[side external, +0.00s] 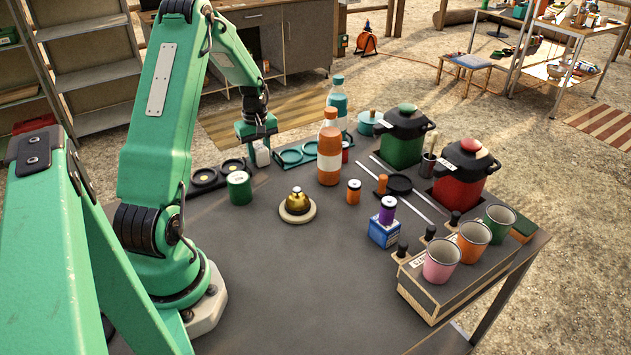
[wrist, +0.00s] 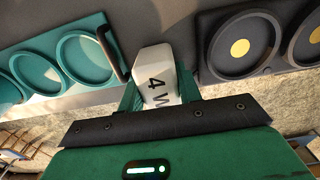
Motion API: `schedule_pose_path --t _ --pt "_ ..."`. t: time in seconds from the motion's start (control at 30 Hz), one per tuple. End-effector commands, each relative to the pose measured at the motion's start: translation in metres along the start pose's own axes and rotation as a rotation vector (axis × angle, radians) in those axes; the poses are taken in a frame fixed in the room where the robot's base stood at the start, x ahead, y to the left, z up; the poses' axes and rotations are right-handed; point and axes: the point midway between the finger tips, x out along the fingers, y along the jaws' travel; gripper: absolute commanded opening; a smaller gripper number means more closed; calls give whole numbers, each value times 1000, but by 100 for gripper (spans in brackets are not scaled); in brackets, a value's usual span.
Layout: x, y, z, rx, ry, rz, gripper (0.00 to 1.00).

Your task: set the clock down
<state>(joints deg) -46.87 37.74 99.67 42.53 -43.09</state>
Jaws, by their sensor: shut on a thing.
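My gripper (side external: 257,138) is over the far side of the dark table (side external: 345,285), with its jaws pointing down. It is shut on a small white block with dark marks, which I take as the clock (side external: 262,156). In the wrist view the clock (wrist: 156,62) sits between the two green fingers and shows "4 W" on its face. The clock is between a teal holder with round recesses (side external: 291,156) and a dark holder with round recesses (side external: 205,177). I cannot tell if its underside touches the table.
A green can (side external: 239,188), a brass bell (side external: 297,203) and an orange bottle (side external: 329,150) stand near the clock. A teal bottle (side external: 338,97) is behind. Pots, cups and a blue box (side external: 384,231) fill the right side. The front of the table is bare.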

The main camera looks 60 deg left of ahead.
Motion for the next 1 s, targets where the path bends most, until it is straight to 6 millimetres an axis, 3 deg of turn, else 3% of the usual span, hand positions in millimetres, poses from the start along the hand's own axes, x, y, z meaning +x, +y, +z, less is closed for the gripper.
schedule_pose_path --t 0.13,0.17,0.2,0.67,1.0 --pt "3 0 0 0 0 0 9" --pt "3 0 0 0 0 0 40" --pt "3 0 0 0 0 0 43" --pt "-4 0 0 0 1 1 43" --pt "-44 0 -1 0 3 3 43"
